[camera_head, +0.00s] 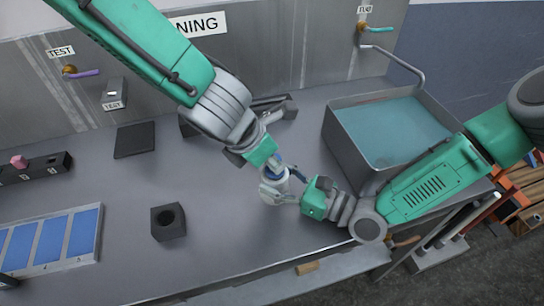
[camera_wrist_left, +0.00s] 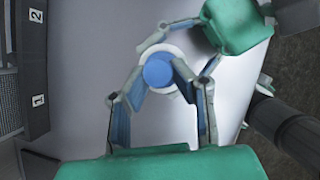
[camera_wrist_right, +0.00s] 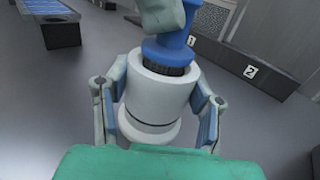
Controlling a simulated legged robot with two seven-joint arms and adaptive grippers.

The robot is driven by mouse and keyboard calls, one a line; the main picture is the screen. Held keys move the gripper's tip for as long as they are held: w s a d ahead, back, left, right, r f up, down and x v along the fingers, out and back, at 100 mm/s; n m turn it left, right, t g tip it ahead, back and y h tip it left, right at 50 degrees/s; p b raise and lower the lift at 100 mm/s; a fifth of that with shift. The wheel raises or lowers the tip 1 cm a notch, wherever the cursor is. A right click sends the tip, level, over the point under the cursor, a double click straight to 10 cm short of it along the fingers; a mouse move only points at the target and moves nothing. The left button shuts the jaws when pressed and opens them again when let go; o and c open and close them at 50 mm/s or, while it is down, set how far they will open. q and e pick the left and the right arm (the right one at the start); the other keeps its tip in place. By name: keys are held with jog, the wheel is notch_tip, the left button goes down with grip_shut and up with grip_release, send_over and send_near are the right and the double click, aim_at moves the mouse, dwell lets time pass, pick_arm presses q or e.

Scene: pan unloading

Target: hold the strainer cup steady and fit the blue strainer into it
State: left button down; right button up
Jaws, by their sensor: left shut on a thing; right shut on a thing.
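The white strainer cup (camera_wrist_right: 150,105) stands upright between the fingers of my right gripper (camera_head: 285,192), which is shut on it from the side. I cannot tell whether its base touches the bench. The blue strainer (camera_wrist_right: 168,50) is held from above by my left gripper (camera_wrist_left: 160,88), which is shut on it. The strainer's dark lower part sits at the cup's mouth, with its lower end hidden inside or behind the rim. In the left wrist view the strainer's round blue top (camera_wrist_left: 159,72) shows inside the cup's white rim.
A grey sink basin (camera_head: 350,155) lies to the right of the grippers, under a tap. A dark block with a round hole (camera_head: 168,222) stands on the left, beside a tray with blue panels (camera_head: 55,240). The bench (camera_head: 220,250) around the cup is clear.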

pick_arm(q)
jog(key=shift+f, duration=0.25)
jog(key=c, duration=1.3)
grip_release()
jog(key=shift+r, duration=0.1)
jog(key=v, duration=1.1)
jog(key=shift+r, duration=0.3)
pick_arm(e)
jog(key=o, duration=1.4)
jog(key=shift+c, duration=0.2)
pick_arm(q)
jog(key=shift+a, duration=0.15)
